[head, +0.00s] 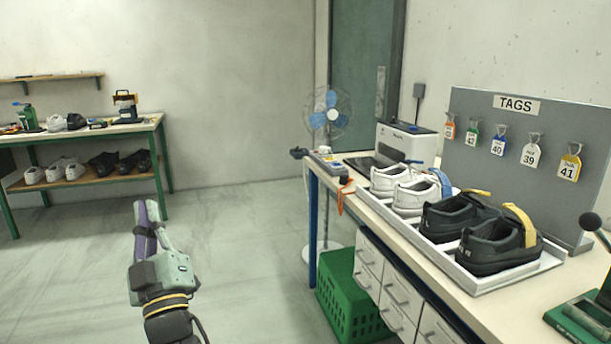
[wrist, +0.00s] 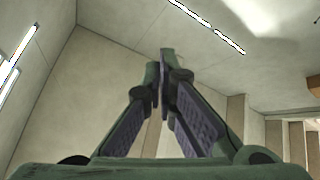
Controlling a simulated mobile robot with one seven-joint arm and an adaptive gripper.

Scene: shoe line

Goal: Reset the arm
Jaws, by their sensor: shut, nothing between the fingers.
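My gripper (head: 150,215) is raised in front of me over open floor, left of the long table, with its fingers pointing up. In the wrist view the fingertips of my gripper (wrist: 166,58) meet, and nothing is between them. Behind them that view shows only walls and ceiling with light strips. My gripper is apart from the table and everything on it.
The long table (head: 450,298) on the right bears a tray (head: 478,283) with white and dark shoes, a printer (head: 405,143) and a tag board (head: 470,130). A green crate (head: 345,300) and a fan (head: 328,112) stand nearby. A shoe bench (head: 85,133) stands back left.

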